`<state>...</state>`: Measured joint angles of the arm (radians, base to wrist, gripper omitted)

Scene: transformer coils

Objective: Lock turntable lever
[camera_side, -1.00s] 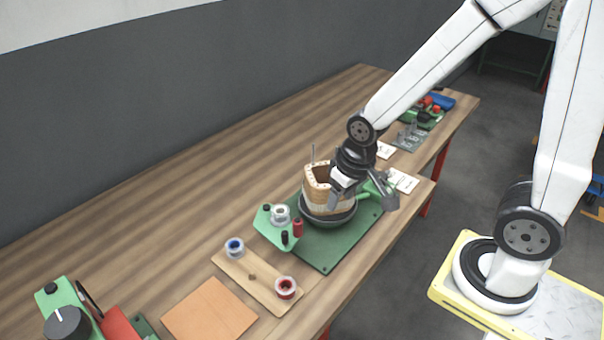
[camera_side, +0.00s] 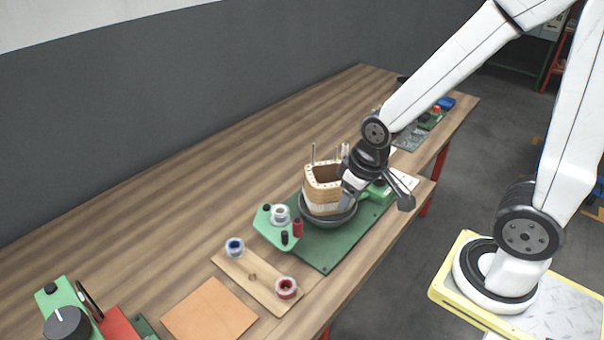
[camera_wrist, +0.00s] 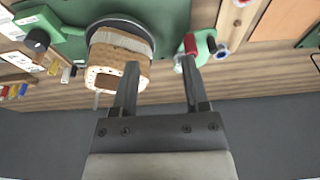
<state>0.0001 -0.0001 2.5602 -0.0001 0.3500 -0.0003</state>
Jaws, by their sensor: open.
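The turntable is a dark round dish (camera_side: 331,220) on a green base plate (camera_side: 322,256); its rim also shows in the wrist view (camera_wrist: 124,22). A wooden-coloured coil (camera_side: 321,193) with upright pins stands in it. A green part (camera_side: 379,188) lies at the turntable's right, partly behind my gripper; I cannot tell whether it is the lever or how it is set. My gripper (camera_wrist: 160,65) is open and empty. In the wrist view its left finger overlaps the coil (camera_wrist: 112,58) and its right finger points at the green bracket with a red post (camera_wrist: 190,44). Contact cannot be told.
A green bracket (camera_side: 268,232) with a silver spool stands at the plate's left. A wooden board (camera_side: 262,279) holds blue and red spools. An orange-brown sheet (camera_side: 210,312) lies in front. A red and green device (camera_side: 85,315) is at lower left.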

